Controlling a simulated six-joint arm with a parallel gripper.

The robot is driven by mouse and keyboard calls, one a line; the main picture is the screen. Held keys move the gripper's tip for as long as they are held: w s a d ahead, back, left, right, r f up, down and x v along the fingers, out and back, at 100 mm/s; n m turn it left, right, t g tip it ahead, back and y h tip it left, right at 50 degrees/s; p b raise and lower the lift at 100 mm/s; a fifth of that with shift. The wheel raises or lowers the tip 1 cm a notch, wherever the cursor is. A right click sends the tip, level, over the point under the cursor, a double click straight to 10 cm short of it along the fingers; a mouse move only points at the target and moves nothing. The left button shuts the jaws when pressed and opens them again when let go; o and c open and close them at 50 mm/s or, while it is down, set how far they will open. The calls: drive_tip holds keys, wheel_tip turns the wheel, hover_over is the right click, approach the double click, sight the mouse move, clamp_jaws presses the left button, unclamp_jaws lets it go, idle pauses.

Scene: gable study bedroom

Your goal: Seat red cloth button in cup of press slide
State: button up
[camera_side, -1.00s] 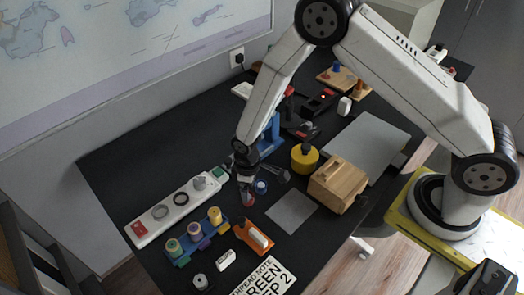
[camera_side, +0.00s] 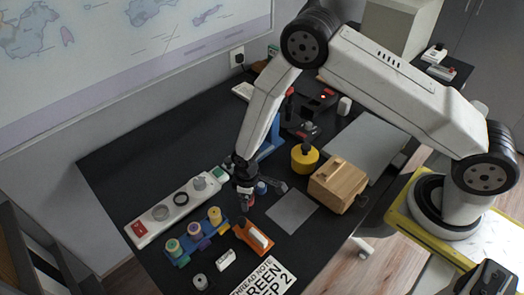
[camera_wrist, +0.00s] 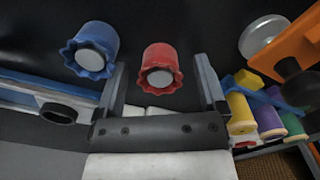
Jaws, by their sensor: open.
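The red cloth button (camera_wrist: 160,68), with scalloped rim and pale round centre, lies between the spread fingers of my gripper (camera_wrist: 160,88) in the wrist view, with space on both sides. In the side view my gripper (camera_side: 244,186) is low over the table and mostly hides the button. A blue cloth button (camera_wrist: 90,50) sits just outside the left finger. It also shows in the side view (camera_side: 261,188). The blue press (camera_side: 270,140) stands behind; its dark slide (camera_side: 277,186) reaches towards the buttons. A dark round cup (camera_wrist: 58,113) shows at the wrist view's left.
An orange block (camera_side: 252,237) is in front. A yellow round pot (camera_side: 304,157), wooden box (camera_side: 338,184) and grey plate (camera_side: 291,212) are to the right.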

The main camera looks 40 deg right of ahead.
drive_tip(key=shift+c, duration=0.2)
clamp_jaws()
drive_tip(key=shift+r, duration=0.15)
drive_tip(key=shift+r, duration=1.1)
drive_tip(key=s+d+r, duration=0.3)
drive_tip(key=s+r, duration=0.7)
drive_tip(key=s, duration=0.3)
drive_tip(key=shift+s+r, duration=0.3)
drive_tip(key=shift+d, duration=0.1)
